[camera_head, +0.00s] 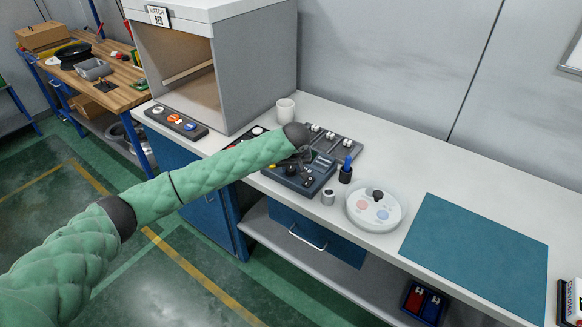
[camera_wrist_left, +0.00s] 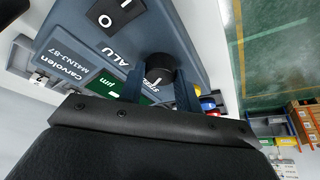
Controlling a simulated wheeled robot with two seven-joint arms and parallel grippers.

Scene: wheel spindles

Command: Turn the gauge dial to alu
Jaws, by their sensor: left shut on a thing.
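The gauge (camera_head: 298,179) is a dark blue-grey box on the white bench, in the middle of the head view. In the left wrist view its face (camera_wrist_left: 185,35) fills the upper part, with the printed word ALU left of the black round dial (camera_wrist_left: 159,66). Small white lettering at the dial's lower edge is partly hidden and I cannot read it surely. My left gripper (camera_wrist_left: 160,88) is shut on the dial, one finger on each side. In the head view my left gripper (camera_head: 304,154) is small and dark over the gauge. My right gripper is not in view.
On the bench are a white cup (camera_head: 285,110), a pen holder (camera_head: 346,174), a small metal cylinder (camera_head: 328,197), a round white plate (camera_head: 362,212) and a blue mat (camera_head: 478,254). A grey open cabinet (camera_head: 252,68) stands behind my left arm. A rocker switch (camera_wrist_left: 114,15) sits on the gauge.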

